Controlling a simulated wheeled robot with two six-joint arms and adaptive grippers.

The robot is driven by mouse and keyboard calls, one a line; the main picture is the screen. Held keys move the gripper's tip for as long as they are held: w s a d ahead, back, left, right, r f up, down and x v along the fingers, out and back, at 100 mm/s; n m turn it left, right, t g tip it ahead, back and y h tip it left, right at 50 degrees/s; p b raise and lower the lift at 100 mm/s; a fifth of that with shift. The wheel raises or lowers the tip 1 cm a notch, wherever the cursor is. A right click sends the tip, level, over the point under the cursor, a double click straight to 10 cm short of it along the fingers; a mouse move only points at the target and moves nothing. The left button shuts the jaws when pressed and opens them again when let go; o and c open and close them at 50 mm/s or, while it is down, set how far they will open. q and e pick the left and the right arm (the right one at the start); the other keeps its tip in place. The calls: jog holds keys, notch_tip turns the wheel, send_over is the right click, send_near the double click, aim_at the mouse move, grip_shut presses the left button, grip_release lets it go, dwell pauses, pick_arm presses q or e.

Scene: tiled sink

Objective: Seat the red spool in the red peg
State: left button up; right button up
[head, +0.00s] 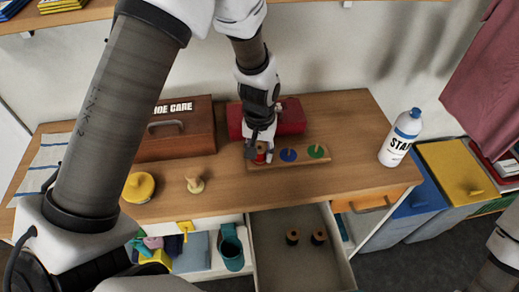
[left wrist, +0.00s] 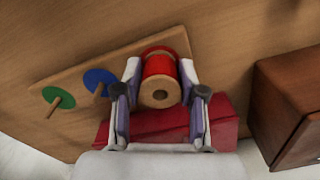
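The wooden peg board (head: 300,163) lies on the counter, with a blue disc and peg (head: 288,154) and a green disc and peg (head: 317,151). The red spool (head: 261,157) is at the board's left end in the head view. My left gripper (head: 259,150) points down over that end, its fingers on both sides of the spool. In the left wrist view the fingers close on the red spool (left wrist: 159,92), its pale end with a dark hole facing the camera. The red peg is hidden; I cannot tell how far down the spool sits. My right gripper is out of view.
A red box (head: 290,116) stands behind the board and a brown shoe-care box (head: 175,132) to its left. A yellow tin (head: 139,187), a small wooden piece (head: 194,184) and a white bottle (head: 400,137) stand on the counter. An open drawer (head: 300,270) below holds two dark spools.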

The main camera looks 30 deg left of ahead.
aim_at(260, 150)
pick_arm(q)
jog(key=shift+o, duration=0.4)
jog(key=shift+r, duration=0.15)
notch_tip(260, 150, up, 12)
jog(key=b, duration=0.1)
jog(key=shift+r, duration=0.1)
